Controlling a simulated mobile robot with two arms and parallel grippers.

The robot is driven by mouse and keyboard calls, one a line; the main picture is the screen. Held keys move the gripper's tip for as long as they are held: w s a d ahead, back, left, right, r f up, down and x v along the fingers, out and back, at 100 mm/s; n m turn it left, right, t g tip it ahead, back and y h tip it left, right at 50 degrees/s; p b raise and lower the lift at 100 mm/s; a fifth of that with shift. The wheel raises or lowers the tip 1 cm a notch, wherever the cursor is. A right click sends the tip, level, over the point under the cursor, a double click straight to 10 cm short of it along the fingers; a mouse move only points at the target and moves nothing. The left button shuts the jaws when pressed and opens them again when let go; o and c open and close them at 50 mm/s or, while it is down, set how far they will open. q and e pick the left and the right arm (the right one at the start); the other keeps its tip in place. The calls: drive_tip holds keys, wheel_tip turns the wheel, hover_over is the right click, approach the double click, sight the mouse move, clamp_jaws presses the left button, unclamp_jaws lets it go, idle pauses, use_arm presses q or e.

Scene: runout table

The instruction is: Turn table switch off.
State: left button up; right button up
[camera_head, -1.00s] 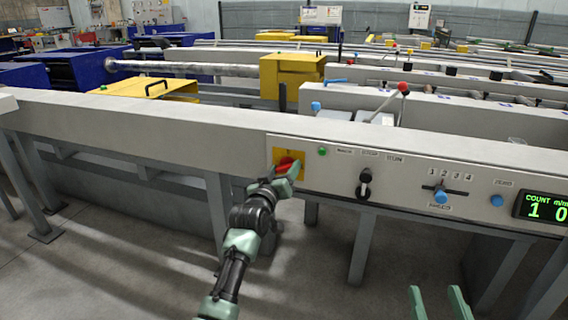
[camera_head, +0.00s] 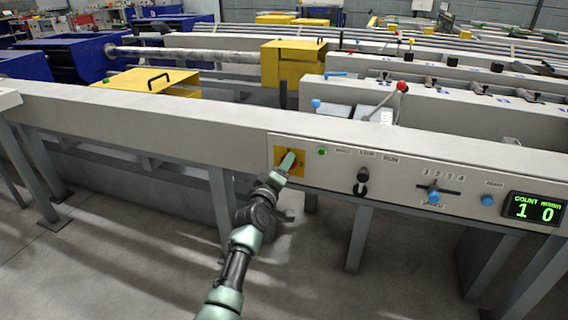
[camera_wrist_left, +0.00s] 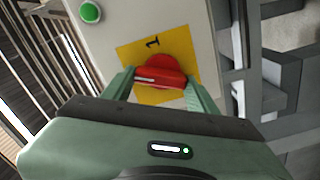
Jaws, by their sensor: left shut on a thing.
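The table switch is a red rotary knob (camera_wrist_left: 160,72) on a yellow plate (camera_head: 293,172), set at the left end of the control panel on the front of the table. In the wrist view the knob sits between the two fingers of my left gripper (camera_wrist_left: 160,90), which is shut on it. The mark "1" shows on the yellow plate beside the knob. In the head view my left gripper (camera_head: 285,166) covers most of the knob. My right gripper is not in view.
Right of the switch, the panel (camera_head: 330,181) carries a green button (camera_head: 322,152), a black selector (camera_head: 362,182), a blue-knobbed slider (camera_head: 433,197), a blue button (camera_head: 487,200) and a green-lit counter (camera_head: 533,209). Table legs stand below.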

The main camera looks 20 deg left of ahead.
use_arm(q)
drive_tip(key=n+p, duration=0.1)
drive_tip(key=n, duration=0.4)
drive_tip(key=shift+f, duration=0.15)
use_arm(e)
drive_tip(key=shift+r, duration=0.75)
use_arm(q)
drive_tip(key=shift+n, duration=0.3)
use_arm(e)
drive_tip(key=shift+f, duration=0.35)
use_arm(q)
drive_tip(key=o, duration=1.4)
drive_tip(key=shift+a, duration=0.1)
drive_tip(key=shift+c, duration=0.2)
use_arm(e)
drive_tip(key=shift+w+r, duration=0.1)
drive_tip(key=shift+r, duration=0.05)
use_arm(q)
drive_tip(key=shift+s, duration=0.1)
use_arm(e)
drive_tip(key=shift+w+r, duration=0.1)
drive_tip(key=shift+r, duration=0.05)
